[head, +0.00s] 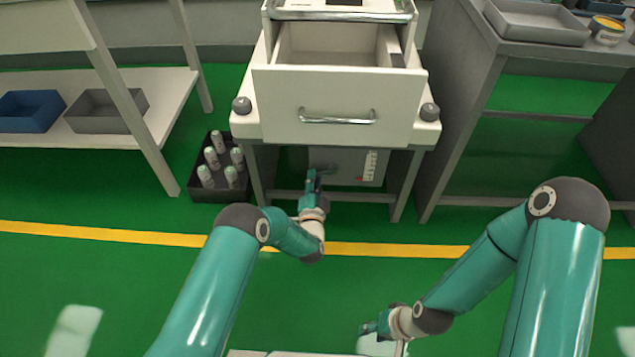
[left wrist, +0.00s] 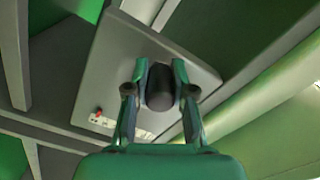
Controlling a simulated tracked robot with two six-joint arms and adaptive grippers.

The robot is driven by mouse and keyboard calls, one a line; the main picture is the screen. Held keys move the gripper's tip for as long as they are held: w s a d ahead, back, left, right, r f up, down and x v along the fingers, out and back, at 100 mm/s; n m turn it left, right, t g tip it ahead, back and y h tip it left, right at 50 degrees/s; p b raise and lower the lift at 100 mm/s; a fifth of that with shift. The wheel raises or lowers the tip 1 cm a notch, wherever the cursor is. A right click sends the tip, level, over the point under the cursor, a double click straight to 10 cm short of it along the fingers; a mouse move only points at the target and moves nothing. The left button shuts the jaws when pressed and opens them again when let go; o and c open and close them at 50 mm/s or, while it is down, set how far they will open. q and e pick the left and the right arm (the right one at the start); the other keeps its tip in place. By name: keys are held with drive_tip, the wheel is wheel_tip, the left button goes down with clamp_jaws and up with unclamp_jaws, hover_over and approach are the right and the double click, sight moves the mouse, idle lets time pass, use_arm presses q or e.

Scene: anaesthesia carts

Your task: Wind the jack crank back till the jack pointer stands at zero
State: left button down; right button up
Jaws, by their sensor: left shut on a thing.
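The jack panel (head: 345,160) is a grey plate under the white cart. It also shows in the left wrist view (left wrist: 120,65). Its white scale (head: 371,163) stands upright at the right, with the small red jack pointer (head: 360,178) near its lower end; the marks are too small to read. In the left wrist view, the pointer (left wrist: 99,112) is near the left end of the scale (left wrist: 117,126). My left gripper (head: 312,176) is shut on the dark, round jack crank handle (left wrist: 160,86). My right gripper (head: 370,328) is empty, low in front; its opening is unclear.
The cart's drawer (head: 335,95) is pulled open above the panel. Cart legs flank it, with a low crossbar. A black crate (head: 215,192) of several bottles stands left, and a grey table (head: 470,90) stands right. The green floor in front is clear.

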use_arm(q)
drive_tip(key=shift+r+m, duration=0.6)
drive_tip(key=shift+m, duration=0.5)
drive_tip(key=shift+d+r, duration=0.1)
drive_tip(key=c, duration=1)
unclamp_jaws()
drive_tip(key=shift+s, duration=0.6)
drive_tip(key=s, duration=1)
drive_tip(key=shift+s, duration=0.35)
